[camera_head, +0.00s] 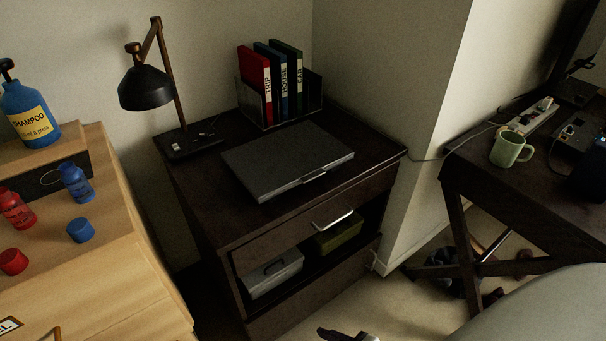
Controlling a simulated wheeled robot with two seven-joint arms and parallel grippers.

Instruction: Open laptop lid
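The laptop (285,160) is a flat grey slab lying shut on top of the dark wooden cabinet (205,205). A small handle-like piece (315,175) shows at its front edge. Neither of my grippers can be made out for certain. A small dark piece (347,336) is cut off by the bottom edge of the view; I cannot tell whether it is part of a gripper or a thing on the floor. Nothing is seen touching the laptop.
A black desk lamp (148,88) and a holder with upright binders (283,80) stand behind the laptop. The cabinet has a drawer handle (333,220) and boxes on its shelf. A light wooden surface with bottles stands left; a desk with a green mug (508,150) stands right.

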